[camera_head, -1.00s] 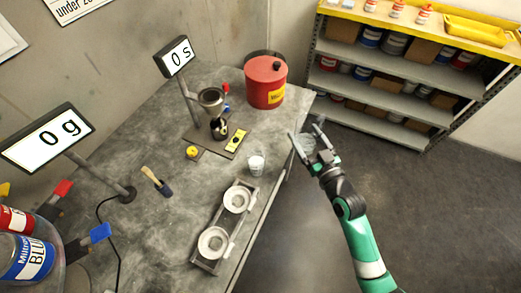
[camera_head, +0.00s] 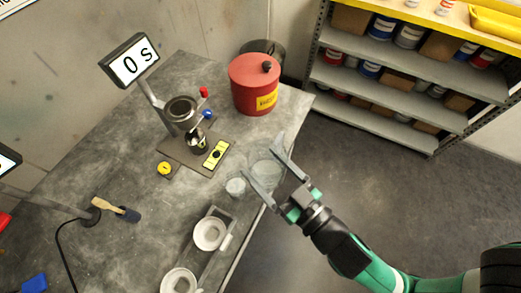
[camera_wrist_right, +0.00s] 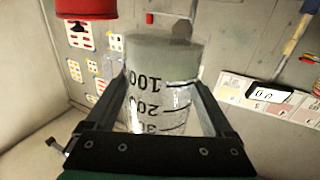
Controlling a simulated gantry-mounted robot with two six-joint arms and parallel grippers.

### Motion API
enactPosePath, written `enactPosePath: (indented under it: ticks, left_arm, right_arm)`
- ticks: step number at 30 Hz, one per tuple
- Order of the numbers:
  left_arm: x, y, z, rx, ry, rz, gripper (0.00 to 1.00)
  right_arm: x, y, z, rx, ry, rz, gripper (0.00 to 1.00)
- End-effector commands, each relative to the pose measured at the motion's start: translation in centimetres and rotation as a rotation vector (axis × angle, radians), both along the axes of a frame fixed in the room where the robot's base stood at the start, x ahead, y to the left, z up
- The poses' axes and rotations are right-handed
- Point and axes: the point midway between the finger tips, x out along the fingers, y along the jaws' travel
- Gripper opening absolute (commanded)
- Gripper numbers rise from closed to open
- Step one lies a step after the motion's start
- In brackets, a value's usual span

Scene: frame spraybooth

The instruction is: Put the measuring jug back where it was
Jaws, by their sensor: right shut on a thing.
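The measuring jug (camera_head: 266,173) is clear and hard to make out in the head view. My right gripper (camera_head: 263,159) is shut on it, one finger on each side, at the table's right edge. In the right wrist view the jug (camera_wrist_right: 162,82) stands between the two fingers (camera_wrist_right: 160,100), with black marks reading 100, 200 and part of a third. I cannot tell from the head view whether the jug touches the table (camera_head: 115,165). My left gripper is out of view.
A small clear cup (camera_head: 236,187) stands just left of the jug. A red can (camera_head: 250,88) stands behind it. A funnel cup stand (camera_head: 181,112) and a yellow level (camera_head: 216,154) are to the left. A holder with white dishes (camera_head: 210,233) lies in front.

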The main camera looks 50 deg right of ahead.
Motion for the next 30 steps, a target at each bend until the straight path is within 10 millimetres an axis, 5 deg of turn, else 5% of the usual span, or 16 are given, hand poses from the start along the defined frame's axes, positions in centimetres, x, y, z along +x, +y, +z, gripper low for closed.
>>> enactPosePath:
  ticks: [9,17,30]
  left_arm:
    - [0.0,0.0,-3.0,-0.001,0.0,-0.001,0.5]
    - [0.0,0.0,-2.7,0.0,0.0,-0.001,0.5]
    - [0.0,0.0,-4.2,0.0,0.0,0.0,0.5]
  right_arm:
    - [1.8,-1.8,-1.6,0.002,-0.006,-0.008,0.21]
    - [5.6,-5.2,-3.2,0.0,-0.001,-0.007,0.22]
    - [9.9,-8.9,-9.1,0.0,-0.001,-0.001,0.22]
